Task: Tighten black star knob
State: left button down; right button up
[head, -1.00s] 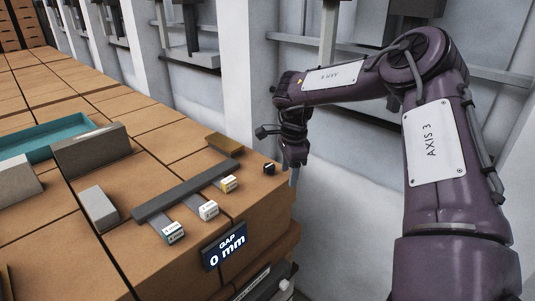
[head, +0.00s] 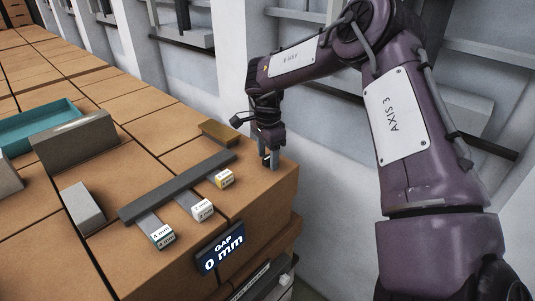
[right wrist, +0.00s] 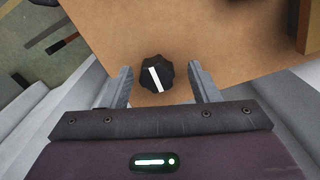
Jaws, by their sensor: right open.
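The black star knob (right wrist: 157,74) with a white line across its top shows in the right wrist view, on the brown brick surface close to its edge. My right gripper (right wrist: 160,70) is open, with one grey finger on each side of the knob and a gap on both sides. In the head view, my right gripper (head: 269,163) points down at the right corner of the brick top, and it mostly hides the knob. The gap display (head: 220,252) on the front face reads 0 mm. My left gripper is not in view.
A grey bar (head: 178,188) lies across several labelled gauge strips, left of my right gripper. A brass-coloured block (head: 220,132) sits close behind it. Grey blocks (head: 75,143) and a teal tray (head: 40,122) stand farther left. A white wall is at right.

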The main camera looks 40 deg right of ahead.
jog(key=shift+s+a+r, duration=0.15)
jog(key=shift+s+r, duration=0.05)
jog(key=c, duration=1)
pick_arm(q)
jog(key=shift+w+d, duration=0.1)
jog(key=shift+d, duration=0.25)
pick_arm(e)
jog(key=shift+o, duration=0.2)
